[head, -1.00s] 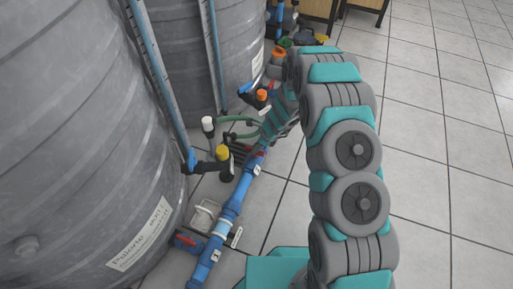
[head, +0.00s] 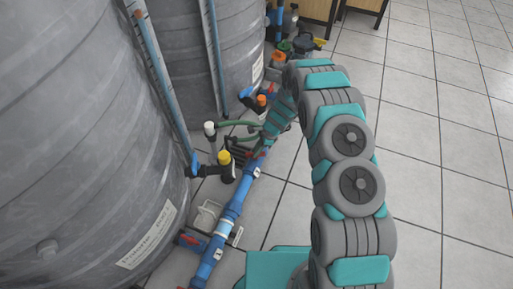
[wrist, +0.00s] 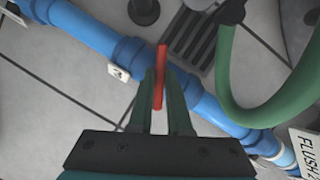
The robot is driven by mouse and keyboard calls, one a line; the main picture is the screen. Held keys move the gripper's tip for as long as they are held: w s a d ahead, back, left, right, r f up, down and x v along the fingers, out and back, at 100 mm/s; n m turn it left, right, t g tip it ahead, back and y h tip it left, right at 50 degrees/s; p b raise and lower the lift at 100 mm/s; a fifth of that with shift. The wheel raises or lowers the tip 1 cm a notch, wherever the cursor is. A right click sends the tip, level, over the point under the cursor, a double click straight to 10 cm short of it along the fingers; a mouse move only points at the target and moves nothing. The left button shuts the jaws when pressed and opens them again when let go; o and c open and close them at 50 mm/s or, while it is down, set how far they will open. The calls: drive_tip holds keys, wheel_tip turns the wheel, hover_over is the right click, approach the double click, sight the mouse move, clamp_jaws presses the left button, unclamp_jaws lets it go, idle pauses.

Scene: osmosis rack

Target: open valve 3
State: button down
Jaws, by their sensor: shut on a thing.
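The red valve handle (wrist: 161,62) shows in the wrist view on the blue pipe (wrist: 200,97), standing at an angle to the pipe's line. My gripper (wrist: 160,82) is shut on this handle, one finger on each side, and the handle's far end sticks out past the fingertips. A small white number tag (wrist: 117,72) sits on the pipe to the left; its digit is too small to read surely. In the head view my gripper (head: 267,142) reaches down to the blue pipe (head: 229,214), and the handle is mostly hidden there.
Large grey tanks (head: 90,150) stand on the left. A green hose (wrist: 245,100) curves close to the right of my gripper. A yellow-capped fitting (head: 225,158) and an orange-capped one (head: 262,100) rise near the pipe. The tiled floor (head: 440,130) on the right is clear.

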drive_tip(key=n+g, duration=0.1)
drive_tip(key=n, duration=0.1)
drive_tip(key=shift+w+f+n, duration=0.1)
drive_tip(key=shift+n, duration=0.3)
drive_tip(key=n+g+b, duration=0.1)
drive_tip(key=n, duration=0.1)
drive_tip(key=shift+w+n+h, duration=0.1)
drive_tip(key=shift+n+h, duration=0.3)
drive_tip(key=n+g+h+b, duration=0.1)
drive_tip(key=n, duration=0.3)
drive_tip(key=shift+a, duration=0.1)
drive_tip(key=shift+n+g+h+b, duration=0.4)
drive_tip(key=shift+n+h+b, duration=0.15)
drive_tip(key=shift+n, duration=0.85)
drive_tip(key=c, duration=0.9)
unclamp_jaws()
drive_tip(key=shift+a, duration=0.1)
drive_tip(key=shift+o, duration=0.2)
drive_tip(key=shift+w, duration=0.1)
drive_tip(key=v, duration=0.8)
